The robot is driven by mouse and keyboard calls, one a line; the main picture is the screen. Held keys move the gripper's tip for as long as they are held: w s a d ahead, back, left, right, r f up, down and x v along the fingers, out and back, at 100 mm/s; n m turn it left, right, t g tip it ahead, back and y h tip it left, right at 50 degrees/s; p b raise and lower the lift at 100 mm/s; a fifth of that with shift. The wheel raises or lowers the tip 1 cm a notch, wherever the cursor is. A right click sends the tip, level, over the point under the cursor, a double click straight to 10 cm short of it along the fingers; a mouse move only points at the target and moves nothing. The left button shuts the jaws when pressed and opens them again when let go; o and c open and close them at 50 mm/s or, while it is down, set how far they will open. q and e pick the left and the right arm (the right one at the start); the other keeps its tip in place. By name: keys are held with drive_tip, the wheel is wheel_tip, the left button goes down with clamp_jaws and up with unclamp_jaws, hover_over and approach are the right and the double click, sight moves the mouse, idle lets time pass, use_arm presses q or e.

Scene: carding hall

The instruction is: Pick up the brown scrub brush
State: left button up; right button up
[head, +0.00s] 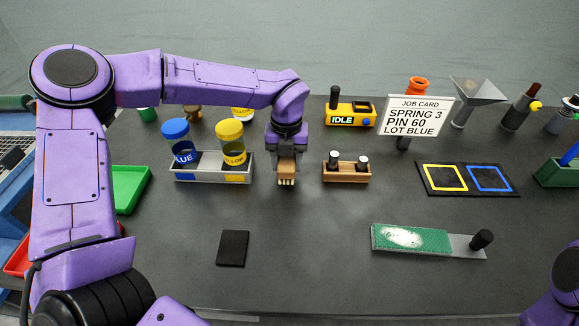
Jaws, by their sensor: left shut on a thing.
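The brown scrub brush (286,174) is a small block with pale bristles at its lower end. My left gripper (287,157) points down at the middle of the dark table (320,235) and is shut on the brush. The jaws hide the brush's upper part. I cannot tell whether the bristles touch the table. Part of my right arm shows at the lower right corner, but its gripper is out of view.
A grey tray (213,178) with blue and yellow jars stands just left of the brush. A green carding paddle (412,240) and black pad (233,248) lie nearer. The front middle is clear.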

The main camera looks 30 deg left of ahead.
use_arm(q)
drive_tip(key=s+a+r+b, duration=0.1)
drive_tip(key=s+a+r, duration=0.1)
drive_tip(key=s+r, duration=0.3)
drive_tip(key=s+a+r+b, duration=0.1)
drive_tip(key=s+a+r, duration=0.2)
drive_tip(key=s+r, duration=0.3)
drive_tip(key=shift+s+a, duration=0.25)
drive_tip(key=shift+s, duration=0.75)
